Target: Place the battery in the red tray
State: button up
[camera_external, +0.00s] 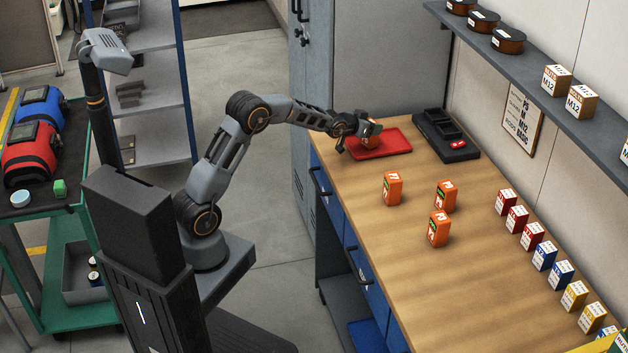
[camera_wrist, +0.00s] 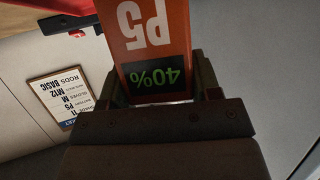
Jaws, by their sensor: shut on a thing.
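The battery, an orange block with P5 and a green 40% readout, fills the top middle of the wrist view (camera_wrist: 155,30). My gripper (camera_wrist: 162,85) is shut on it, one finger on each side. In the external view my gripper (camera_external: 358,143) is at the red tray (camera_external: 385,147), over its back left part. The battery is partly hidden there by the gripper; whether it touches the tray I cannot tell. The tray is flat and red, at the far left of the wooden bench.
A black charger-like unit (camera_external: 437,130) sits right of the tray. Three similar orange blocks stand nearer on the bench (camera_external: 393,188), (camera_external: 445,196), (camera_external: 438,229). Small coloured boxes (camera_external: 531,236) line the right side. A shelf (camera_external: 560,95) overhangs there. The bench's middle front is clear.

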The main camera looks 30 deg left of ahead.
jog(key=shift+f, duration=0.1)
jog(key=o, duration=1.1)
jog(key=shift+s+r, duration=0.1)
jog(key=shift+r, duration=0.15)
jog(key=b+v, duration=0.1)
jog(key=v, duration=1.1)
jog(key=s+a+f+n+g+y, duration=0.2)
jog(key=s+a+n+g+y, duration=0.15)
jog(key=s+a, duration=0.95)
jog(key=s+a+f+g, duration=0.1)
jog(key=s+a+g, duration=0.1)
jog(key=s, duration=0.2)
jog(key=s+a+f+g+y, duration=0.1)
jog(key=s+a+g, duration=0.1)
jog(key=s, duration=0.3)
jog(key=s+a+f+n+g, duration=0.1)
jog(key=s+a+g, duration=0.1)
jog(key=s, duration=0.3)
jog(key=shift+a+f+y, duration=0.15)
jog(key=shift+a+y, duration=0.2)
jog(key=shift+a, duration=0.15)
